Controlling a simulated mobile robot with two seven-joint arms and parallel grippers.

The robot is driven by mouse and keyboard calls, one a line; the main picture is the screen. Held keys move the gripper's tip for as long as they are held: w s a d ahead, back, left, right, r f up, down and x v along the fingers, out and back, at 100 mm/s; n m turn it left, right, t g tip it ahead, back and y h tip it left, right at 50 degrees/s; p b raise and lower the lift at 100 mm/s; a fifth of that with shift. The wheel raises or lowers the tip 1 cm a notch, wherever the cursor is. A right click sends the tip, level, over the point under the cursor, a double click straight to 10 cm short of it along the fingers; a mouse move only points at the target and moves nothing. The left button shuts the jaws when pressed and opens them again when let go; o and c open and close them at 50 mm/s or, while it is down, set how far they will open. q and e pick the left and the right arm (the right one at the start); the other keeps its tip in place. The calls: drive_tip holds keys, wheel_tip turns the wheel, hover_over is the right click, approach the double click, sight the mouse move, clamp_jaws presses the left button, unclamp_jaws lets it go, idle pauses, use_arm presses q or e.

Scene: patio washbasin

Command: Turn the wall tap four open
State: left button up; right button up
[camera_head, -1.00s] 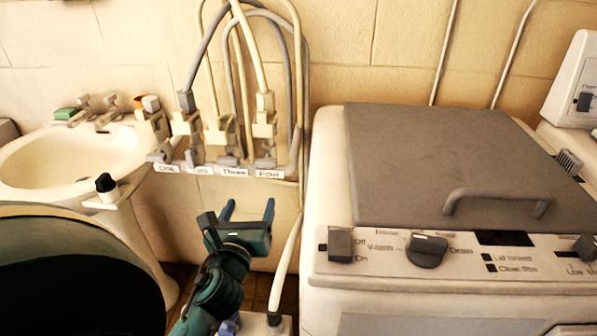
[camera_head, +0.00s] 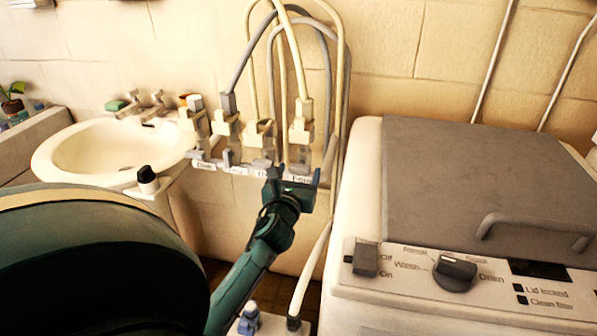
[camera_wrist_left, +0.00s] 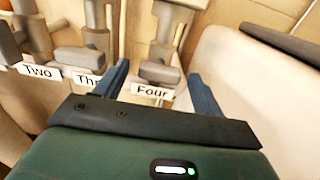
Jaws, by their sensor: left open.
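Wall tap four (camera_head: 301,130) is the rightmost of the row of taps on the wall, with a pale hose rising from it. In the left wrist view its grey lever handle (camera_wrist_left: 160,72) sits just above the label "Four" (camera_wrist_left: 152,92). My left gripper (camera_head: 299,174) is open just in front of and below tap four and partly hides its label in the head view. In the left wrist view the fingers (camera_wrist_left: 157,74) appear on either side of the handle; I cannot tell if they touch it. My right gripper is not in view.
Tap three (camera_wrist_left: 80,60) is close on the left, its label partly hidden by my left finger. A washing machine (camera_head: 400,290) stands close on the right. A white washbasin (camera_head: 60,165) is at the left.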

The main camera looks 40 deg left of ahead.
use_arm(q)
drive_tip(key=shift+w+a, duration=0.2)
drive_tip(key=shift+w, duration=0.15)
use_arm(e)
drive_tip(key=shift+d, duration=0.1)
use_arm(q)
drive_tip(key=shift+c, duration=0.2)
drive_tip(key=c, duration=1)
drive_tip(key=shift+o, duration=0.2)
